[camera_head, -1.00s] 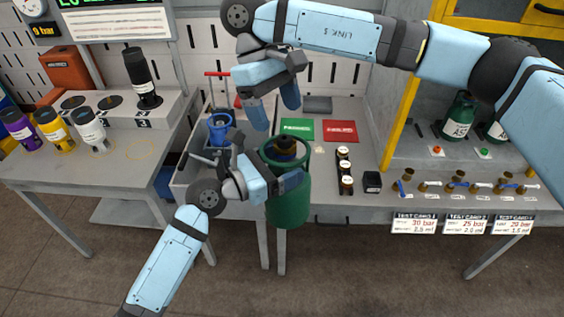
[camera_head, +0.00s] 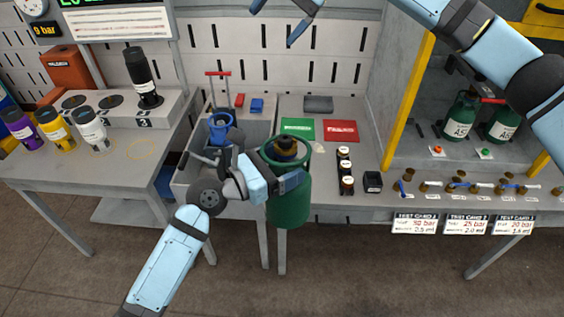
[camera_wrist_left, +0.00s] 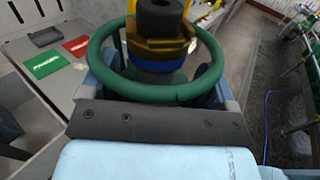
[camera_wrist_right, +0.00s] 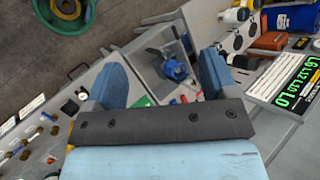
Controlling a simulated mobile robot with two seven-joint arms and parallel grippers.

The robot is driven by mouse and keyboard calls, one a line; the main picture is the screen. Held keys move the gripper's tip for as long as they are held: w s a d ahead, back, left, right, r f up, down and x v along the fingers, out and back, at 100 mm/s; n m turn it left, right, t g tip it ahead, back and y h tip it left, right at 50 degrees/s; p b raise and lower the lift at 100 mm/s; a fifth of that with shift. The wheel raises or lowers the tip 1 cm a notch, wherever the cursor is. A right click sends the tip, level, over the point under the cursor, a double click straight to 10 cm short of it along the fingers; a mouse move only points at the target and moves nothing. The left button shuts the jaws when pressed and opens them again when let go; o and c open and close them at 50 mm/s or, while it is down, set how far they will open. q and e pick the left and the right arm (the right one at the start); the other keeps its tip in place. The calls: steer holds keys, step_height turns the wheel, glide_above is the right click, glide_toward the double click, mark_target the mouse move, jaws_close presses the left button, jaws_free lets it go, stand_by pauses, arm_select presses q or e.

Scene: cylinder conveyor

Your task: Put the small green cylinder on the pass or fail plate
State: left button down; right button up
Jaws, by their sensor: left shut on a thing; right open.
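A green cylinder (camera_head: 288,207) with a green ring collar and a brass valve with a dark top hangs upright in front of the bench. My left gripper (camera_head: 290,181) is shut on it near the top; the left wrist view shows the fingers (camera_wrist_left: 155,78) on both sides under the collar (camera_wrist_left: 160,96). The green pass plate (camera_head: 297,126) and red fail plate (camera_head: 341,131) lie bare on the bench behind it. My right gripper (camera_wrist_right: 163,75) is open and empty, high up; only its fingers show at the top edge of the head view. The cylinder's collar (camera_wrist_right: 88,12) also shows there.
A grey bin (camera_head: 185,185) with a blue device (camera_head: 221,128) stands left of the plates. Small jars (camera_head: 345,168) and a black block (camera_head: 372,182) stand to the right. Two green cylinders (camera_head: 459,120) stand in the yellow-edged cabinet. Bottles stand on the left table.

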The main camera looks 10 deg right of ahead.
steer(key=w+d+r+m+t+y, duration=0.7)
steer(key=w+d+m, duration=0.1)
steer(key=d+m, duration=0.45)
steer(key=s+a+f+m+t, duration=0.2)
steer(key=s+f+m+t, duration=0.1)
steer(key=f+m, duration=0.45)
steer(key=s+a+f+m+t, duration=0.2)
steer(key=s+f+m+t, duration=0.2)
steer(key=f+m, duration=0.4)
steer(key=s+a+f+m+t, duration=0.3)
steer(key=f+m, duration=0.3)
steer(key=f, duration=0.3)
steer(key=s+d+f+m+g+h, duration=0.2)
steer(key=s+f+m+h, duration=0.4)
steer(key=s+f+m, duration=0.9)
steer(key=s+d+f+m+g+h, duration=0.3)
steer(key=s+f+m+h, duration=0.3)
steer(key=s+f+m, duration=0.9)
step_height(320, 180, down, 6)
steer(key=shift+s+d+r, duration=0.1)
steer(key=shift+s+d, duration=0.65)
steer(key=shift+s, duration=0.3)
